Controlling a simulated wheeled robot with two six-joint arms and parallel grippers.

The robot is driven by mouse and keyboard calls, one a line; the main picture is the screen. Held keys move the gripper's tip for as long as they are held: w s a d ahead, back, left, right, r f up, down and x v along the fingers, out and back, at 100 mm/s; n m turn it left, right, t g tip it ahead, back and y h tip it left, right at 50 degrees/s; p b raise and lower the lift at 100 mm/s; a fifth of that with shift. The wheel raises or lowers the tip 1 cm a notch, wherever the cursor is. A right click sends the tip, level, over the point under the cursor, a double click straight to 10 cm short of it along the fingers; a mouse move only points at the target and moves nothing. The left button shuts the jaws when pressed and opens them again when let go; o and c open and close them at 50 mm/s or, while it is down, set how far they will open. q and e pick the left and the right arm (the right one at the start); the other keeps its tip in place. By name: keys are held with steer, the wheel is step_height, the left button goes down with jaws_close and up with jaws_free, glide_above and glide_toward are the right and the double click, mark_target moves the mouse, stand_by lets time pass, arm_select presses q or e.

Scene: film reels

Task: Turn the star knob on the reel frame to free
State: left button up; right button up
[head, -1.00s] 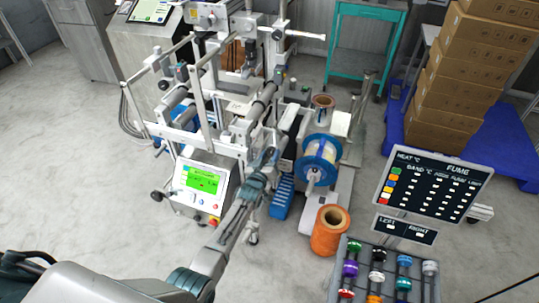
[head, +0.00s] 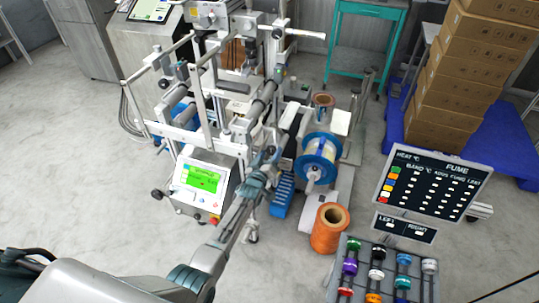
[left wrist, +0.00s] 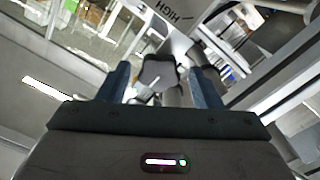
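The reel frame with its blue-flanged reel (head: 318,158) stands at the middle of the head view. My left gripper (head: 270,155) is at the left side of this frame, but its fingertips are too small to make out there. In the left wrist view, a dark knob with a lobed outline (left wrist: 159,72) shows between and beyond the two fingers of my left gripper (left wrist: 160,80). The fingers are apart, with a gap on each side of the knob. I cannot tell whether they touch it. The knob's setting is not readable. My right gripper is not in view.
A machine with a lit green screen (head: 203,178) stands left of my forearm. An orange spool (head: 329,228) stands on the floor. A tray of coloured spools (head: 353,246) and a dark board (head: 432,184) are at right.

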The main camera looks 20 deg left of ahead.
arm_select(q)
steer(key=shift+s, duration=0.1)
steer(key=s, duration=1)
steer(key=shift+s+a, duration=0.2)
steer(key=shift+s, duration=0.1)
steer(key=s+a+f+m+g, duration=0.1)
steer(key=s+f+g, duration=0.2)
steer(key=s+f, duration=0.45)
steer(key=s+a+f+m+g, duration=0.15)
steer(key=s+f, duration=0.35)
steer(key=f, duration=0.6)
steer(key=s+a+f+g, duration=0.1)
steer(key=s+f+g, duration=0.2)
steer(key=s+f, duration=0.5)
steer(key=s+a+f+m+g, duration=0.1)
steer(key=s+f+g, duration=0.2)
steer(key=s, duration=0.9)
steer(key=s+a+f+m+g+y, duration=0.1)
steer(key=s+a+f+g, duration=0.1)
steer(key=s+f, duration=0.6)
steer(key=s+a+f+m+g, duration=0.1)
steer(key=s+f+g, duration=0.3)
steer(key=s, duration=1.1)
step_height(320, 180, down, 2)
steer(key=shift+s+a+f+m, duration=0.2)
steer(key=shift+s+a+m, duration=0.1)
steer(key=shift+m, duration=0.15)
